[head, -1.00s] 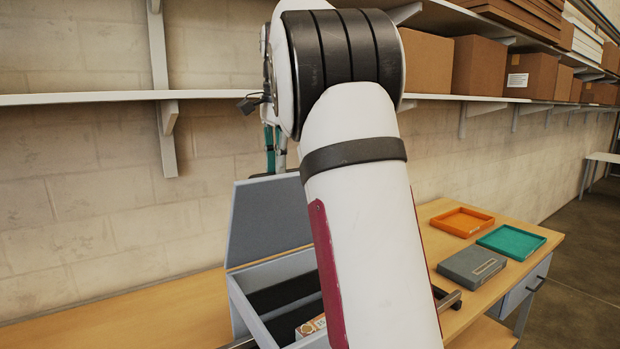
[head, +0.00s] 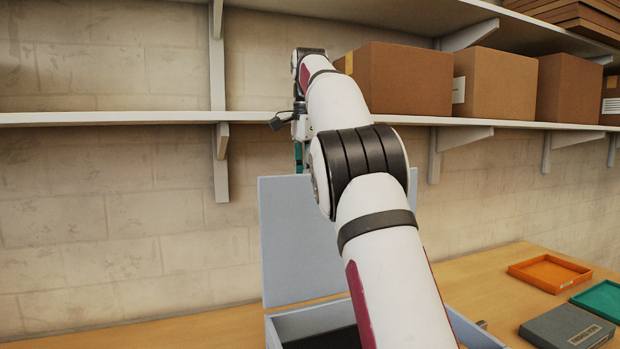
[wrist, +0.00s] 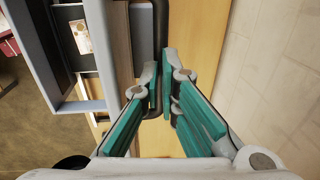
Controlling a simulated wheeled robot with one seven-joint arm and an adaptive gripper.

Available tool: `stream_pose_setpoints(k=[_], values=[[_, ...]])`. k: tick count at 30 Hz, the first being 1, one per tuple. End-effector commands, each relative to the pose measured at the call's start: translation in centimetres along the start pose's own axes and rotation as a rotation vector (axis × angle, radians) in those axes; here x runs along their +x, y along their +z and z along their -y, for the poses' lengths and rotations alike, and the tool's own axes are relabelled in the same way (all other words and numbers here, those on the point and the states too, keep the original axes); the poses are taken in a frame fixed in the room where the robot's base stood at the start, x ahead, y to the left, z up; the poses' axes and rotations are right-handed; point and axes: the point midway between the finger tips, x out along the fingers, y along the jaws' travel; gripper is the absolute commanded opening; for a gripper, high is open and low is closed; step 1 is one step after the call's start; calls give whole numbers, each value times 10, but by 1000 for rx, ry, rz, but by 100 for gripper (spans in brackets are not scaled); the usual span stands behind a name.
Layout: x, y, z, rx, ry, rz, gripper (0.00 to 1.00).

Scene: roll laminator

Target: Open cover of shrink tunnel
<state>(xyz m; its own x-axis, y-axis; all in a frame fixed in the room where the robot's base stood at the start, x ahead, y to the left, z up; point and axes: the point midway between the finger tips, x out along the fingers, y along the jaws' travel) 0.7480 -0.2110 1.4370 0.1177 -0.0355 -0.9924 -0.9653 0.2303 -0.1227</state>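The shrink tunnel (head: 272,331) is a grey open-topped box on the wooden bench. Its flat grey cover (head: 300,250) stands raised, about upright, at the back. In the wrist view the tunnel's grey rim (wrist: 85,106) shows at left, with a printed package (wrist: 82,36) inside. My gripper is beyond and above the cover in the head view, mostly hidden there. In the wrist view my gripper (wrist: 159,75) has teal pads with its fingertips close together. A dark curved bar (wrist: 160,25) passes by the tips; whether they grip it is unclear.
A shelf (head: 120,118) with cardboard boxes (head: 405,80) runs along the brick wall, close to my arm. An orange tray (head: 550,272), a teal tray (head: 603,298) and a grey case (head: 567,328) lie on the bench at right.

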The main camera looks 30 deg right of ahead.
Motion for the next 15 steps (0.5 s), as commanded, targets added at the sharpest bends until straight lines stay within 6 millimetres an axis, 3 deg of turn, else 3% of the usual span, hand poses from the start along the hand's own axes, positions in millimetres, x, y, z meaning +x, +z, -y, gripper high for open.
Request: stream_pose_setpoints(k=[1,15], values=[[29,2,3,-4,70,13,0],[32,1,13,0,72,11,0]])
